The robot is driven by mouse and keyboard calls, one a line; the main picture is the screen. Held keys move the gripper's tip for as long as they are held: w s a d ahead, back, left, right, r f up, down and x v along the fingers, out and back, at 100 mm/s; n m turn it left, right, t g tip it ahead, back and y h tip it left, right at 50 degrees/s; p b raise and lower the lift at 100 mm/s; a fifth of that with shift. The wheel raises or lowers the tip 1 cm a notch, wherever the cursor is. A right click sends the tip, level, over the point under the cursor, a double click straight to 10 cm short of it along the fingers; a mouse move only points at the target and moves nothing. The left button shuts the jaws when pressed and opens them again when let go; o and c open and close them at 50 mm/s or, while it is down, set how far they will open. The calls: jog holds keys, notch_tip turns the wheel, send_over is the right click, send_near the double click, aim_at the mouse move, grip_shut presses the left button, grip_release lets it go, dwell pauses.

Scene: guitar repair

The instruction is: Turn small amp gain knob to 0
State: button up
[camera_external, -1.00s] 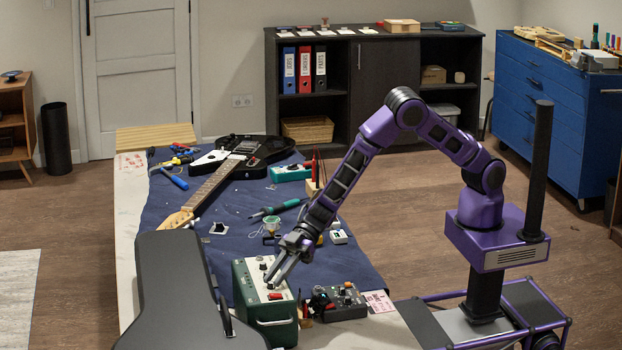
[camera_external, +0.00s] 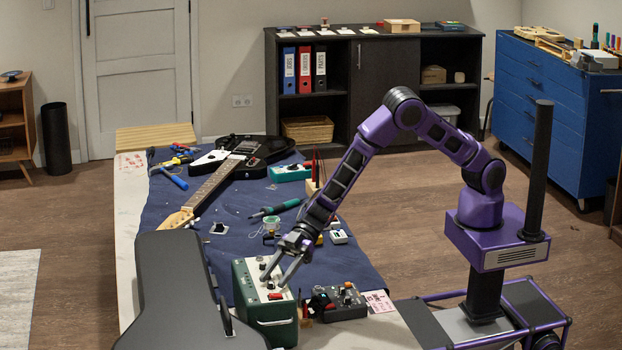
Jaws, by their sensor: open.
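The small amp (camera_external: 265,300) is a green box with a pale top panel, standing at the near end of the workbench. Its panel carries several small dark knobs and a red switch (camera_external: 275,296). I cannot tell which knob is the gain knob or read its setting. My gripper (camera_external: 274,281) points down over the panel with its two fingers apart. The fingertips are at or just above the panel near the knobs. I cannot tell whether they touch a knob, and the fingers hide part of the panel.
A dark guitar case (camera_external: 178,285) lies close to the amp's left. A dark box with knobs (camera_external: 338,301) stands to its right. A black and white guitar (camera_external: 242,156), tools and a soldering iron (camera_external: 277,208) lie on the blue mat (camera_external: 228,252) behind.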

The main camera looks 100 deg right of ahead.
jog(key=p+v, duration=0.1)
jog(key=v, duration=1.6)
jog(key=shift+d+r, duration=0.1)
jog(key=shift+d, duration=0.05)
